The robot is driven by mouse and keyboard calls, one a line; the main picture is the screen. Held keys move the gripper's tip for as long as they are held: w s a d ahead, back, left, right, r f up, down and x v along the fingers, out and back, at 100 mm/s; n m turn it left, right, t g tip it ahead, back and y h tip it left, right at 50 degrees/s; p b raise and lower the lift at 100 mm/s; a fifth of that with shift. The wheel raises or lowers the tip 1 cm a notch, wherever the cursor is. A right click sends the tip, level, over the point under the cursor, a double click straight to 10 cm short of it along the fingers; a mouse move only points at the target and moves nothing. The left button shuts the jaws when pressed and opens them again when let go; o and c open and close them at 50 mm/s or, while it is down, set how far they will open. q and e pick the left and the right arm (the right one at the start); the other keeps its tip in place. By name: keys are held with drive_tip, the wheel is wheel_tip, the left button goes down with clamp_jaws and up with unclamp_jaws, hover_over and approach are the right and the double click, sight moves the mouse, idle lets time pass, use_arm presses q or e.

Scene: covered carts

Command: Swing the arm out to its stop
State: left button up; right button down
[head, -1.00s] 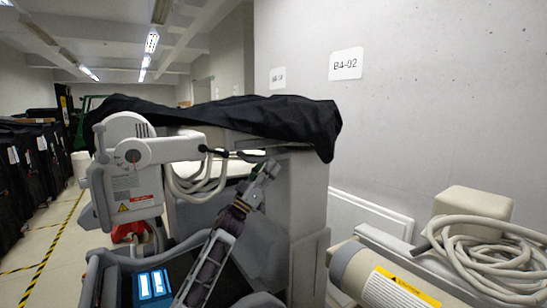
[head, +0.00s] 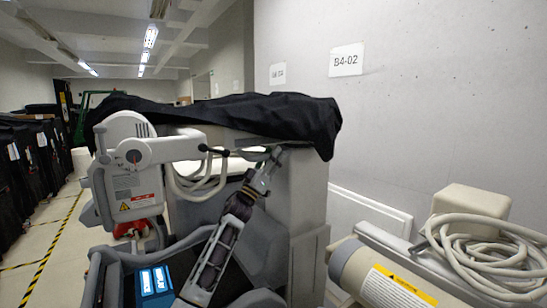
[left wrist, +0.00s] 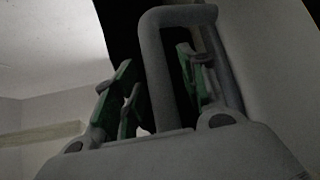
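A covered cart carries a folded pale jointed arm (head: 175,149) with a boxy head (head: 132,190) hanging at its left end. A thin rod with a dark knob (head: 203,148) runs from the arm toward the right. My left gripper (head: 272,158) is near this rod's right end, in front of the cart's column. In the left wrist view, the green-padded fingers (left wrist: 160,95) stand apart. A grey bent bar (left wrist: 156,70) rises between them, and the right finger is inside its loop. I cannot tell whether either finger touches it. My right gripper is not in view.
A black cover (head: 230,115) drapes over the cart's top. A cart with a coiled pale hose (head: 480,250) and a cylinder (head: 365,275) stands at right, before the wall (head: 430,110). Black-covered carts (head: 30,165) line the left, beside a taped floor aisle.

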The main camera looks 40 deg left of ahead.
use_arm(q)
clamp_jaws()
